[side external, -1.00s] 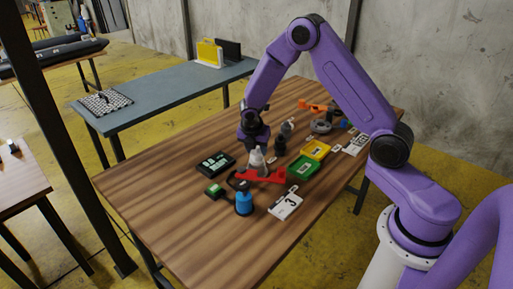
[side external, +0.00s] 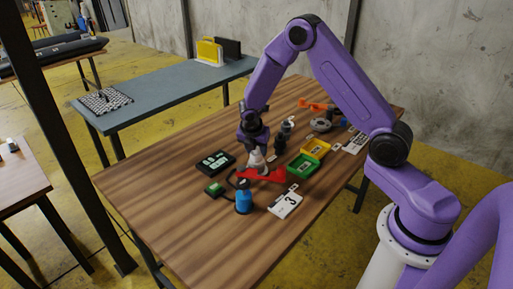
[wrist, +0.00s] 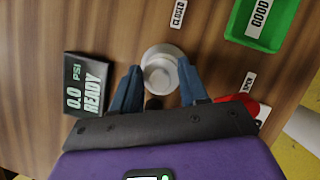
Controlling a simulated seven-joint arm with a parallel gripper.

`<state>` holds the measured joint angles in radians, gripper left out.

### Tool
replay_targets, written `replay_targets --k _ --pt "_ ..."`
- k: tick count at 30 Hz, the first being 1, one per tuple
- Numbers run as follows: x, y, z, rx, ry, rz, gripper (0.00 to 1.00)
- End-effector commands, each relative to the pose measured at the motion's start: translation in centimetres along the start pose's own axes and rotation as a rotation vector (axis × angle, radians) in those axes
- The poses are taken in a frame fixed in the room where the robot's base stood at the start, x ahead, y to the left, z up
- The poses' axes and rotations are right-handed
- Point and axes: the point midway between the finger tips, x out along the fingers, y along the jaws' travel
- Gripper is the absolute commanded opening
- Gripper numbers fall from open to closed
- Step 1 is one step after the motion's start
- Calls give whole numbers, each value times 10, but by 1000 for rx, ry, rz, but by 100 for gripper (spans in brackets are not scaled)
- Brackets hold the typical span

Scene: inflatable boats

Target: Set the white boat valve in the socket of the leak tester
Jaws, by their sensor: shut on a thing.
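The white boat valve (wrist: 162,66) is round with a raised ring and sits between the two blue fingers of my gripper (wrist: 160,76) in the wrist view. My gripper is shut on it. In the side external view my gripper (side external: 256,148) points down over a pale conical shape (side external: 257,161), just behind a red part (side external: 262,175). The tester's black display (wrist: 86,84) reads "0.0 PSI READY" and also shows in the side external view (side external: 215,162). The socket is hidden beneath the valve and gripper; I cannot tell whether the valve is seated.
A green bin (side external: 303,166) marked "GOOD" and a yellow bin (side external: 316,148) stand to the right. The wooden table's (side external: 165,205) left part is clear.

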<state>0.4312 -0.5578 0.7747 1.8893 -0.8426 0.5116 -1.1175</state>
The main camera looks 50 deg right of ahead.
Motion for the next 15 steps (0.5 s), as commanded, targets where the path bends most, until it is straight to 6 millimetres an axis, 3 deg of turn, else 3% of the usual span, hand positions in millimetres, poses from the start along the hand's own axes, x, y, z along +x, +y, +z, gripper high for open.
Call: replay_targets --k 7,8,10,15 --pt "0 0 0 1 0 0 0" --pt "0 0 0 1 0 0 47" --pt "0 0 0 1 0 0 70" --pt "0 0 0 1 0 0 73"
